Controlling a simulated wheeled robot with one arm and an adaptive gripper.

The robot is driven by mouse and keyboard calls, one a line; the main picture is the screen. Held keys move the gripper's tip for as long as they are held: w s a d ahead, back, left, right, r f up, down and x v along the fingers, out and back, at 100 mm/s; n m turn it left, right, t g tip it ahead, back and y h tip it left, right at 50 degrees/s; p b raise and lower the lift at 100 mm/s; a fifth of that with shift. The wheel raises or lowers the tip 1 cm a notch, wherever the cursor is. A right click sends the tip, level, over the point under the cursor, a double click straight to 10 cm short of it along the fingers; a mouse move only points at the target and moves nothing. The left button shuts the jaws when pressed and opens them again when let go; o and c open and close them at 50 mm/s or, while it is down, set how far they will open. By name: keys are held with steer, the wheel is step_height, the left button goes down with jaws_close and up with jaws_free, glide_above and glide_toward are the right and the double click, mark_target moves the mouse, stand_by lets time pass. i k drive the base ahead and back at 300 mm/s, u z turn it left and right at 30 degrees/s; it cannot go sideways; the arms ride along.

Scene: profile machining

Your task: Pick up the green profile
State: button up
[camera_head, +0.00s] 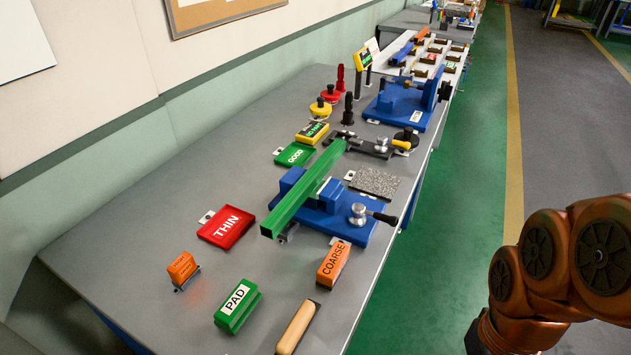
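The green profile (291,204) is a long square bar. It lies across a blue vise (349,229) on the grey workbench, with its near end sticking out to the lower left and its far end toward the toggle clamp. It looks held between the vise's blue jaws, but I cannot tell how tightly. My orange-brown arm shows at the lower right, over the floor and away from the bench. My gripper itself is out of the picture.
Near the vise are a red THIN tray (226,227), a green GOOD tray (295,154), an orange COARSE block (334,264), a green PAD block (237,306) and a wooden-handled tool (298,327). Green floor (446,240) is clear right of the bench.

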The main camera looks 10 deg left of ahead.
mark_target(276, 220)
steer(key=k, duration=0.45)
steer(key=z, duration=0.8)
steer(key=i, duration=2.4)
steer(key=u, duration=3.8)
